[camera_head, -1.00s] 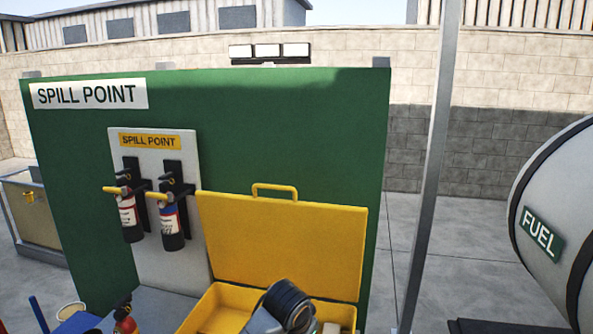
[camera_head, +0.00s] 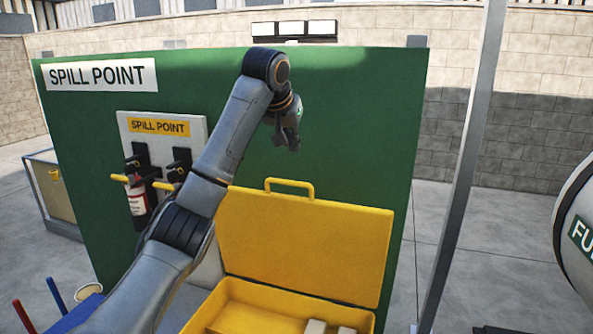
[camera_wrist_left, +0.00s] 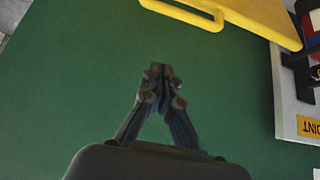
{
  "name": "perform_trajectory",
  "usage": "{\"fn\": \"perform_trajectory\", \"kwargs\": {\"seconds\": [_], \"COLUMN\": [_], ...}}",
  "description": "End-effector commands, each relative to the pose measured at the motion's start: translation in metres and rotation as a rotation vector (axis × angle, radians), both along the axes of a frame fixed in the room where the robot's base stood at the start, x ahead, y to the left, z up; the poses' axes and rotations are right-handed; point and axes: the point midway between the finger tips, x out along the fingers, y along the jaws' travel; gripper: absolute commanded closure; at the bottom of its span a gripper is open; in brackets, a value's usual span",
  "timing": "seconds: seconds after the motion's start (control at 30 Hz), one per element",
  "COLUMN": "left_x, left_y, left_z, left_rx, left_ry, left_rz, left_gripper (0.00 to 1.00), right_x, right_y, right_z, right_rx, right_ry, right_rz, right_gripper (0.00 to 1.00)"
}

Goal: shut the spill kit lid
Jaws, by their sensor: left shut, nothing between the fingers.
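The yellow spill kit (camera_head: 262,306) is open in the head view, with a few pale blocks in its tray. Its yellow lid (camera_head: 305,240) stands raised and leans back toward the green panel, with a yellow handle (camera_head: 289,183) on its top edge. My left gripper (camera_head: 292,147) is shut and empty, above the lid and in front of the green panel, apart from the handle. In the left wrist view the gripper (camera_wrist_left: 158,72) points at the green panel, and the lid (camera_wrist_left: 255,15) with its handle (camera_wrist_left: 190,14) shows at the top. My right gripper is out of view.
The green panel (camera_head: 340,110) stands behind the kit. A fire extinguisher (camera_head: 137,203) hangs on the board (camera_head: 190,127) at left, partly behind my left arm. A metal post (camera_head: 462,160) stands right of the panel, with a fuel tank (camera_head: 575,240) at the far right.

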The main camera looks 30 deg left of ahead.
Motion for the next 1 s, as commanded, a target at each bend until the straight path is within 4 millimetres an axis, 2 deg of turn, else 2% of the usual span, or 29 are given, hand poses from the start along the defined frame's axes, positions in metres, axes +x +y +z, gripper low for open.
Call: {"fn": "perform_trajectory", "kwargs": {"seconds": [0.2, 0.43, 0.7, 1.0], "left_x": [0.024, 0.054, 0.028, 0.017], "left_y": [0.006, 0.013, 0.007, 0.004], "left_z": [-0.03, -0.07, -0.08, -0.084], "left_rx": [0.001, 0.001, 0.003, 0.001], "left_ry": [0.008, 0.007, 0.002, 0.0], "left_rz": [0.001, 0.0, -0.001, 0.0], "left_gripper": [1.0, 1.0, 1.0, 1.0], "right_x": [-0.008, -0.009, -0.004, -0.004], "right_y": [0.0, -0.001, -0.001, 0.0], "right_z": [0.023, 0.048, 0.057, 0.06], "right_rx": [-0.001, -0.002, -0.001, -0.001], "right_ry": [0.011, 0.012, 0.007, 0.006], "right_rz": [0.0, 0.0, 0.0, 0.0], "right_gripper": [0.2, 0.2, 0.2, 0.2]}}
